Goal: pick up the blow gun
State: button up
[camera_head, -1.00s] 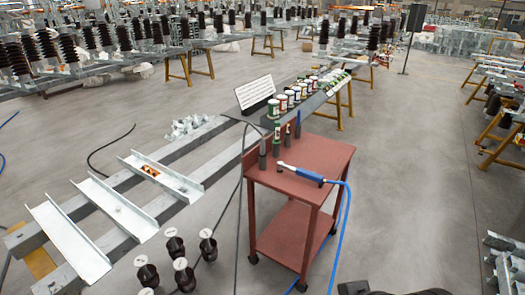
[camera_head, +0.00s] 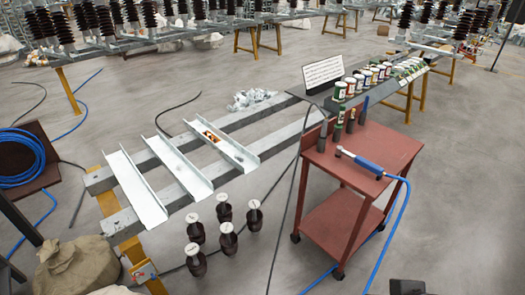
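The blow gun (camera_head: 364,162), with a blue handle and a pale metal nozzle end, lies on the top of the red cart (camera_head: 395,147) near its front edge. Its nozzle end points to the upper left. A blue hose (camera_head: 405,205) runs from its right end over the cart's edge and down to the floor. My gripper cannot be made out; only a small dark shape shows at the bottom edge, and I cannot tell what it is.
Several bottles and cans stand at the cart's back and on a grey shelf (camera_head: 327,95) behind it. Grey beams with white channels (camera_head: 135,190) lie left of the cart. Dark insulators (camera_head: 228,240) stand on the floor. Open floor lies right of the cart.

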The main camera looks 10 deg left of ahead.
aim_at(323, 136)
jog(key=i+j+u, duration=0.2)
jog(key=i, duration=0.95)
jog(key=i+j+u, duration=0.2)
jog(key=i, duration=0.95)
jog(key=l, duration=0.1)
